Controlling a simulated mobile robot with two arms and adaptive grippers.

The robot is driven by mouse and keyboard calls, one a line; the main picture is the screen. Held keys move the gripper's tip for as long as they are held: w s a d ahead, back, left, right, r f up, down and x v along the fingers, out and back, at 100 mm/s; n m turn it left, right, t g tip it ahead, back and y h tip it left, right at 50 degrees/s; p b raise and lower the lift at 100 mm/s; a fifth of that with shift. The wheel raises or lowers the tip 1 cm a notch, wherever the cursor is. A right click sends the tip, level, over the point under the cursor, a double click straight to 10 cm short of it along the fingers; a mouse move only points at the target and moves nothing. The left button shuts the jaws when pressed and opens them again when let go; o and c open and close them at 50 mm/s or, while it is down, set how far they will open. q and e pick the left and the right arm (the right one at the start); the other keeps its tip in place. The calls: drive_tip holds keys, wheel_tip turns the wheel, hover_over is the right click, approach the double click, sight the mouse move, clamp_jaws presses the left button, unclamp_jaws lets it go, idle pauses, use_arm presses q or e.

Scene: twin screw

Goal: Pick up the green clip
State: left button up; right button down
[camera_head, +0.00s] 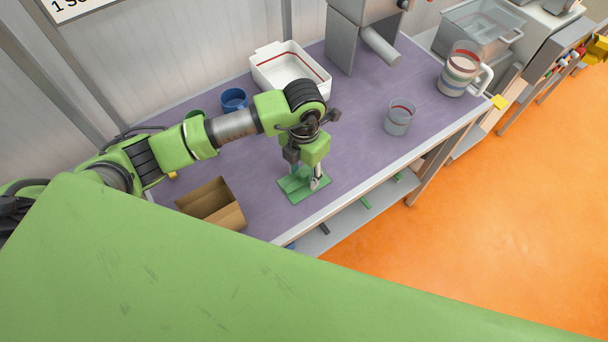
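A green, flat, plate-like piece (292,190) lies on the purple worktop near its front edge. It may be the green clip or a stand for it; its details are too small to tell. My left gripper (306,180) points down right over this piece, with its fingers at or just above it. The gripper hides part of the piece. I cannot tell whether the fingers touch or hold anything. My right gripper is not in view.
An open brown box (236,217) stands left of the gripper. A white bin (262,64), a blue cup (234,98) and a grey machine (345,45) stand behind. A clear cup (399,120) and a striped jug (455,82) stand right. Green pieces (366,202) lie on the lower shelf.

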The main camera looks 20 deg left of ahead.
use_arm(q)
drive_tip(key=shift+f, duration=0.6)
clamp_jaws()
drive_tip(key=shift+r, duration=0.1)
